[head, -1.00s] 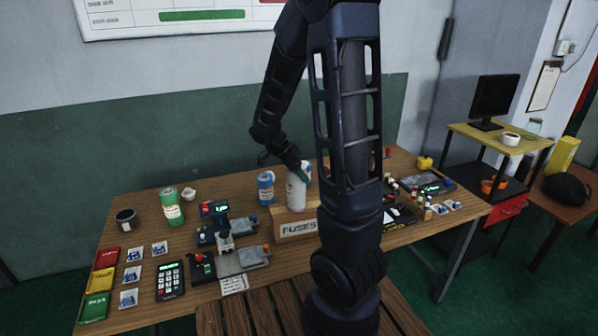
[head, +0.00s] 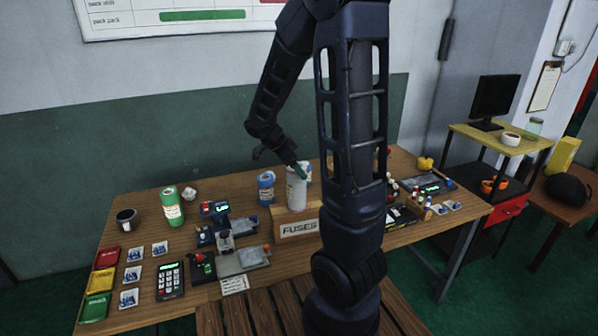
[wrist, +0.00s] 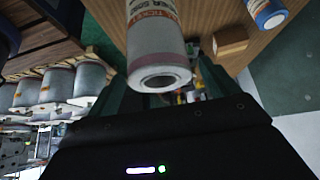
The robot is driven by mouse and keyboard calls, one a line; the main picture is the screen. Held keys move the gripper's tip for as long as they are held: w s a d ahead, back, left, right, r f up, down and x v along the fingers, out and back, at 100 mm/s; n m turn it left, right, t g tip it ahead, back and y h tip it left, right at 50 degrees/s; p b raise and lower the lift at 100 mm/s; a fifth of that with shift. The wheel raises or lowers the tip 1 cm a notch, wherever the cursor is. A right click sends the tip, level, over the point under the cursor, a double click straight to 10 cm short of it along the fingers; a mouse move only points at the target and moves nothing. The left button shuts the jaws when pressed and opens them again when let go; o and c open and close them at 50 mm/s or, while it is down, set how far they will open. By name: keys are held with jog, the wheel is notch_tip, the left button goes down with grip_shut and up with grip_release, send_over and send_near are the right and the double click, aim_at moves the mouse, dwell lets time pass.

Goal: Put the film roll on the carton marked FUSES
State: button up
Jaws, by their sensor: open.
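The film roll (head: 296,190), a pale grey-white cylinder, stands upright on top of the carton marked FUSES (head: 299,228), as far as the head view shows. In the wrist view the roll (wrist: 158,42) shows a pale end with a dark hole and a label with red lettering. My gripper (head: 299,170) is at the upper part of the roll. Its teal fingers are open, one on either side of the roll's near end in the wrist view (wrist: 163,88). My arm hides the table to the right of the carton.
A blue roll (head: 266,187) stands just left of the carton, and a green roll (head: 171,207) is farther left. A device with a grey plate (head: 241,261) lies front left. Several small items and a lit panel (head: 431,187) are at the right.

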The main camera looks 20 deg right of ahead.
jog(key=v, duration=0.9)
jog(key=s+r+n+t+y, duration=0.2)
jog(key=s+r+n+y, duration=0.1)
jog(key=s+n, duration=0.6)
jog(key=s+d+r+n+t+y, duration=0.1)
jog(key=s+r+n+t+y, duration=0.1)
jog(key=s+n, duration=0.6)
notch_tip(320, 180, up, 3)
jog(key=shift+s+d+f+n+y, duration=0.2)
jog(key=shift+s+n+y, duration=0.2)
jog(key=shift+s+y, duration=0.5)
